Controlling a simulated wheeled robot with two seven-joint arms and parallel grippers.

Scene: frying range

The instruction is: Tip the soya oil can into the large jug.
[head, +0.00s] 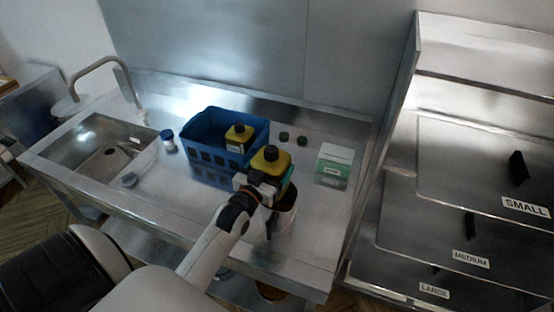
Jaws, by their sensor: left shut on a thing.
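My left gripper (262,186) is shut on a yellow can with a dark top (271,161) and a green lower part, which looks like the oil can. It is held about upright above the steel bench. A jug-like container (287,214) with dark contents or a dark inside stands just below and to the right of the gripper, partly hidden by it. Whether the can touches it I cannot tell. The can's label is not readable here. My right gripper is not in view.
A blue crate (203,165) behind holds another yellow can (238,138). A green and white box (334,165) stands to the right, with two small dark caps (293,139) near the back. A blue-capped bottle (169,141) stands by the sink (100,147). The bench's front left is clear.

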